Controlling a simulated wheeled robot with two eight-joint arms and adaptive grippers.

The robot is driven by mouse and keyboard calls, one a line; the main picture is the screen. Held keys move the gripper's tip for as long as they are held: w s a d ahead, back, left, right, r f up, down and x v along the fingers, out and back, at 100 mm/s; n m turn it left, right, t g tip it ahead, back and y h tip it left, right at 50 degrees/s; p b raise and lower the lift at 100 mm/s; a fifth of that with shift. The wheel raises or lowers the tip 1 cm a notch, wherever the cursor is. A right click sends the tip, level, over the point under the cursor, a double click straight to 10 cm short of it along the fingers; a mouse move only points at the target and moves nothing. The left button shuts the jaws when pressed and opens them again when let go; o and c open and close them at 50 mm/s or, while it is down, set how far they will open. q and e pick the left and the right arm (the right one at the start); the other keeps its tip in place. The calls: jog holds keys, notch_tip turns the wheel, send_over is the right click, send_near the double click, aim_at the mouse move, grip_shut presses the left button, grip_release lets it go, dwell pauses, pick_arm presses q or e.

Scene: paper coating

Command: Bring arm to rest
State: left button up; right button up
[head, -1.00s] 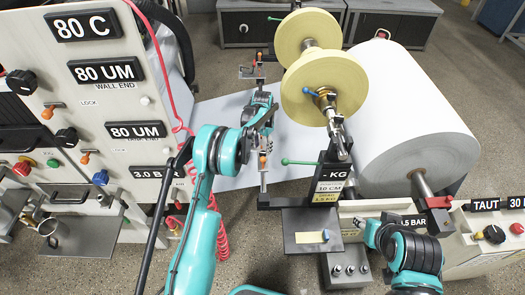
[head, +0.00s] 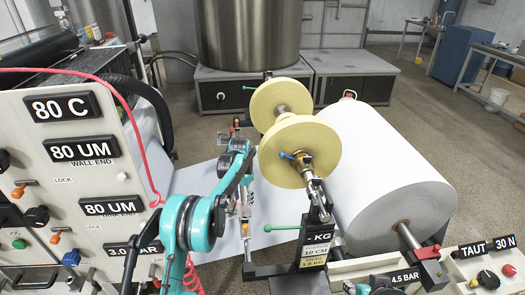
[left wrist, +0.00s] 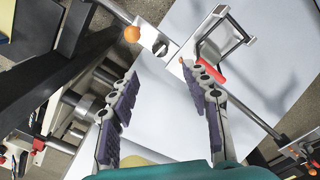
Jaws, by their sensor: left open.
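My left arm (head: 190,222) comes up from the lower left in the head view and bends over the white paper sheet. In the left wrist view my left gripper (left wrist: 160,78) is open, with its two dark-padded fingers wide apart and nothing between them. It is above the white paper (left wrist: 180,125). A metal rod with an orange knob (left wrist: 132,34) and a red-handled clamp-like part (left wrist: 210,70) lie beyond the fingertips. A small part of my right arm shows at the bottom edge of the head view; its gripper is not visible.
Yellow discs (head: 300,150) on a shaft stand close to the right of my left arm. A large white paper roll (head: 385,170) is farther right. The control panel (head: 75,185) and a red hose (head: 125,95) are on the left. Grey cabinets (head: 240,90) stand behind.

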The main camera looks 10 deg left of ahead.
pick_arm(q)
jog(key=s+d+r+n+t, duration=0.1)
jog(key=s+r+n+t, duration=0.25)
jog(key=s+r, duration=1.45)
jog(key=s+f+t, duration=0.2)
jog(key=s, duration=0.7)
jog(key=s+d+f+n+t, duration=0.1)
jog(key=s+f, duration=0.1)
jog(key=s, duration=0.8)
jog(key=shift+f+t, duration=0.15)
jog(key=shift+t, duration=0.2)
jog(key=shift+n, duration=0.25)
